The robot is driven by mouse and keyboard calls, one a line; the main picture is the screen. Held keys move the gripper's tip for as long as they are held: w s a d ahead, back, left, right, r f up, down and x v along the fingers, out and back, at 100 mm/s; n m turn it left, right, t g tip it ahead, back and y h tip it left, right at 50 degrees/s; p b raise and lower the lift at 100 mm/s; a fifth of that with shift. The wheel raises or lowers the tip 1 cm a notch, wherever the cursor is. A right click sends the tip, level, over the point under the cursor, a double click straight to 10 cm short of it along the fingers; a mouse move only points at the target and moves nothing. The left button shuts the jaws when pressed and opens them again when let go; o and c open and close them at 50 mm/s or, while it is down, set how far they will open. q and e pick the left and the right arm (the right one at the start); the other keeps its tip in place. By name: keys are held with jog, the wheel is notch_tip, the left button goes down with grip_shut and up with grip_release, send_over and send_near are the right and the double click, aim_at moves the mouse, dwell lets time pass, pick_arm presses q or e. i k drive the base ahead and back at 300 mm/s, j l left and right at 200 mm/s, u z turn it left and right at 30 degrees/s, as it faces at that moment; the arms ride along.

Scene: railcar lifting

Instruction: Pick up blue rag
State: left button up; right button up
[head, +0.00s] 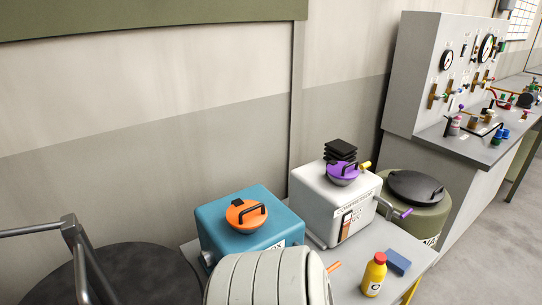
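A small blue block-like piece (398,262) lies at the right end of the grey table, behind and to the right of a yellow bottle. Neither of my grippers shows in the head view.
A green drum (427,215) stands behind. A gauge bench (440,160) is at right.

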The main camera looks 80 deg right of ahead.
aim_at(395, 261)
jog(key=k+z, duration=0.1)
jog(key=z, duration=0.3)
jog(key=l+z, duration=0.1)
jog(key=z, duration=0.3)
jog(key=k+l+z, duration=0.1)
jog(key=z, duration=2.75)
